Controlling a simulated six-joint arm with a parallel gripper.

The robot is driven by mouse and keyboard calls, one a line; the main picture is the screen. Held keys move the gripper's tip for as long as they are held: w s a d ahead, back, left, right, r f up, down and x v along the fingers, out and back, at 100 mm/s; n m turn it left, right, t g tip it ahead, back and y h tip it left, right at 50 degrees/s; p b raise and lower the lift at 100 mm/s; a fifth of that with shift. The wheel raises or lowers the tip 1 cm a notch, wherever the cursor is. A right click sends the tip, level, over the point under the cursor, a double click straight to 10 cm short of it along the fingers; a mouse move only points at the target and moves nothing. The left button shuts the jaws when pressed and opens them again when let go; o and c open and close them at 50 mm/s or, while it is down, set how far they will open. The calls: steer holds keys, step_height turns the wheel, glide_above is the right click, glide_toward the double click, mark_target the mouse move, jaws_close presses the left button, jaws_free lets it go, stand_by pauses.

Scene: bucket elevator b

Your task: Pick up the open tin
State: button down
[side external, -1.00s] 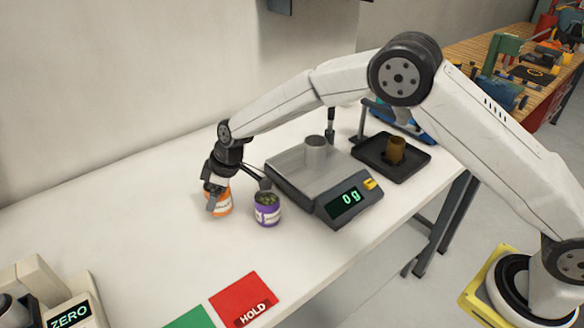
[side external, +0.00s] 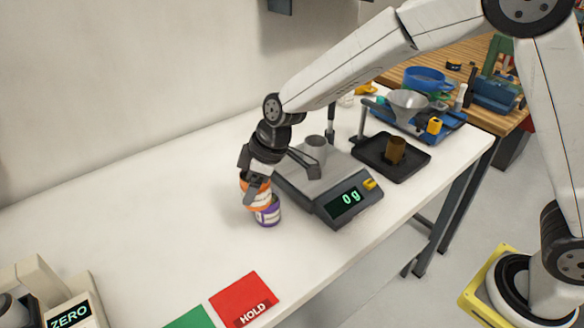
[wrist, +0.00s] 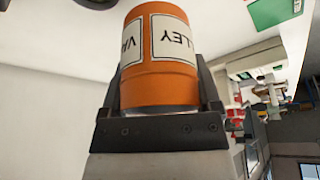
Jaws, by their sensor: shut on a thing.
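My gripper (side external: 258,187) is shut on an orange tin (side external: 250,197) with a white label. In the wrist view the orange tin (wrist: 160,62) sits between the two fingers, its label lettering upside down in that picture. A purple tin (side external: 269,214) with a white label stands on the white table. In the side external view the orange tin is in front of its upper part and hides its top. I cannot tell whether the two tins touch.
A grey scale (side external: 328,187) reading 0 g, with a metal cup (side external: 316,147) on it, stands just right of my gripper. A black tray (side external: 373,157) with a brown cup (side external: 395,150) is beyond it. A red HOLD pad (side external: 240,294) lies at the front.

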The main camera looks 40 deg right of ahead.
steer(key=shift+s+d+r, duration=0.15)
steer(key=shift+s+r, duration=0.05)
steer(key=shift+s, duration=0.2)
steer(key=shift+s+d+r, duration=0.15)
steer(key=shift+s+r, duration=0.05)
steer(key=shift+s, duration=0.2)
steer(key=shift+w, duration=0.1)
stand_by(0.3)
steer(key=w+d+f+m+h, duration=0.1)
steer(key=w+m, duration=0.1)
steer(key=w+d+m+t, duration=0.1)
steer(key=w+d+m, duration=0.1)
steer(key=w+m, duration=0.1)
steer(key=w+d+f+m+h, duration=0.1)
steer(key=w+d+m, duration=0.1)
steer(key=m, duration=0.1)
steer(key=shift+w+f+t+h, duration=0.3)
steer(key=shift+t, duration=0.1)
steer(key=w+d+m+h, duration=0.1)
steer(key=w+d+m, duration=0.1)
steer(key=m, duration=0.1)
steer(key=w+d+f+m+h, duration=0.1)
steer(key=w+d+m, duration=0.2)
steer(key=w+d+f+m+g+h, duration=0.1)
steer(key=w+d+m, duration=0.2)
steer(key=m, duration=0.1)
steer(key=shift+d+f+h, duration=0.1)
steer(key=shift+f+h, duration=0.15)
steer(key=shift+h, duration=0.05)
